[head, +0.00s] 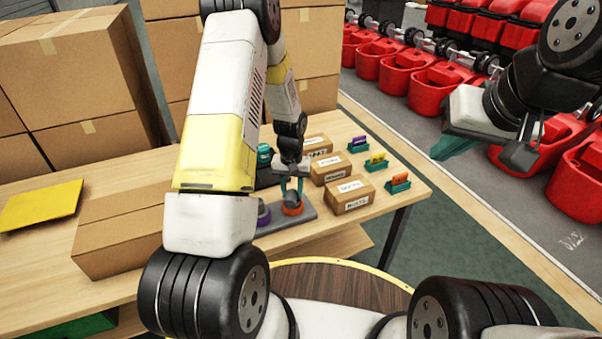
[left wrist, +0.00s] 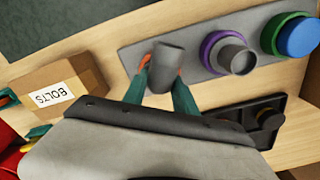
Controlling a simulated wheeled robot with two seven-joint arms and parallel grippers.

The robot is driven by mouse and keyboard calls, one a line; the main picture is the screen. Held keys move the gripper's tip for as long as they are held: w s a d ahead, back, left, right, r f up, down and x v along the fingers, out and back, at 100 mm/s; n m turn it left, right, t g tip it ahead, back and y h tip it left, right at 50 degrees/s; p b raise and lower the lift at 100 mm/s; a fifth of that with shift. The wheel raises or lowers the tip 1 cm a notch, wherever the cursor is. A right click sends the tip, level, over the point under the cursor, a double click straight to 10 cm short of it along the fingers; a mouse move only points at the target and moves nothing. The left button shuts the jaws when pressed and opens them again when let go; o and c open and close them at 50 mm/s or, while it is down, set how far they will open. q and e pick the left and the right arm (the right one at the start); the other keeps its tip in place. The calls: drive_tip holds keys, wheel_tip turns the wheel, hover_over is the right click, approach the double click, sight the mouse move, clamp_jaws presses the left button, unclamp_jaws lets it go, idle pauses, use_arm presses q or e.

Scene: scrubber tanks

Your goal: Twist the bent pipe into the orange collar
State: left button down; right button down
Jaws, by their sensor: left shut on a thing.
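The bent pipe (left wrist: 170,66) is a dark grey tube between the teal fingers of my left gripper (left wrist: 163,88) in the left wrist view. My left gripper (head: 291,186) is shut on it and points down over the base plate in the head view. The orange collar (head: 293,209) is directly below the fingers on the grey base plate (head: 272,229). In the left wrist view, the pipe and fingers hide most of the collar, so how deep the pipe sits cannot be told. My right gripper (head: 455,146) hangs over the floor at right, away from the table; its finger gap is unclear.
A purple collar (left wrist: 207,44) with a grey pipe and a green collar (left wrist: 271,32) with a blue top stand along the plate. A black tray (left wrist: 281,104) lies beside it. Small cardboard boxes (head: 350,193) and coloured holders (head: 398,184) stand to the right.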

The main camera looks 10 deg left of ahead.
use_arm(q)
drive_tip(key=shift+f, duration=0.3)
idle(0.5)
drive_tip(key=shift+m, duration=0.8)
drive_tip(key=shift+m, duration=0.7)
drive_tip(key=shift+m, duration=0.8)
